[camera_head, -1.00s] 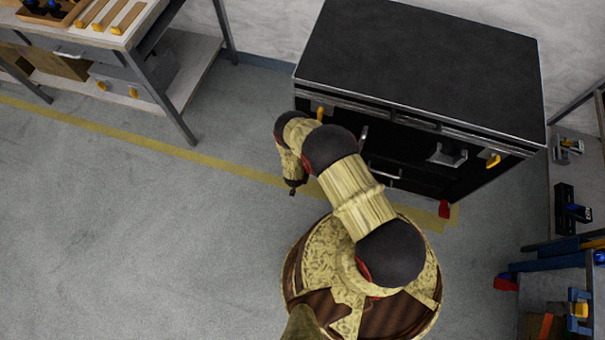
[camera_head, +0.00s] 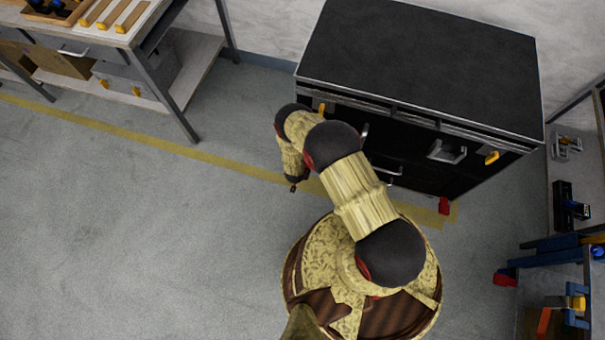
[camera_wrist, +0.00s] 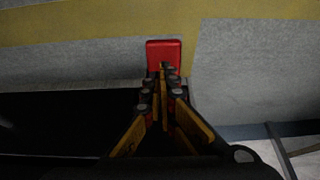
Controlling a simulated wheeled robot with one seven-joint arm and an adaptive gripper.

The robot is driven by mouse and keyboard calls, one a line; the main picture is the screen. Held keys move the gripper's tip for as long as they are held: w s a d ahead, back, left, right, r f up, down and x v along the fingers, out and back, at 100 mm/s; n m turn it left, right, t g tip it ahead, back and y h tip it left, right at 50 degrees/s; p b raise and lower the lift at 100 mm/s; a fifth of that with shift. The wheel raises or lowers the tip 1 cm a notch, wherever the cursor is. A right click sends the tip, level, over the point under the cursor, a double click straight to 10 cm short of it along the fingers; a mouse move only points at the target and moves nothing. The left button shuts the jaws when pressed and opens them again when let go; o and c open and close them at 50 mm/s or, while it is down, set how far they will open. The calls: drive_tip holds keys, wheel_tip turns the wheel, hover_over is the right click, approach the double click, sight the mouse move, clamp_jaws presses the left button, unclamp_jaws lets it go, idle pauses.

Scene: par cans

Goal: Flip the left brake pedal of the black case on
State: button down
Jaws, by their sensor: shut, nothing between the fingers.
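The black case (camera_head: 425,62) stands against the wall in the head view. A red brake pedal (camera_head: 444,206) shows low at its right front corner. The left front corner is hidden behind my arm. In the wrist view, a red pedal (camera_wrist: 164,50) sticks out from the case's lower edge over the floor; by the bench legs on the right, it appears to be the left one. My gripper (camera_wrist: 166,70) is shut and empty, its fingertips overlapping the pedal's near edge in the picture. I cannot tell whether they touch. In the head view, my gripper (camera_head: 293,187) is small, beside the case's left front.
A workbench (camera_head: 150,68) with a lower shelf stands at the back left. Shelving with blue and black items (camera_head: 570,210) is at the right. Yellow tape (camera_head: 150,145) runs along the floor. Open floor (camera_head: 130,240) lies left of my base. Latches and handles project from the case front.

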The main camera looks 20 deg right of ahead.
drive_tip(key=s+a+f+p+v, duration=0.1)
drive_tip(key=p+v, duration=0.2)
drive_tip(key=v, duration=0.7)
drive_tip(key=shift+s, duration=0.35)
drive_tip(key=shift+a+r, duration=0.1)
drive_tip(key=shift+r, duration=0.05)
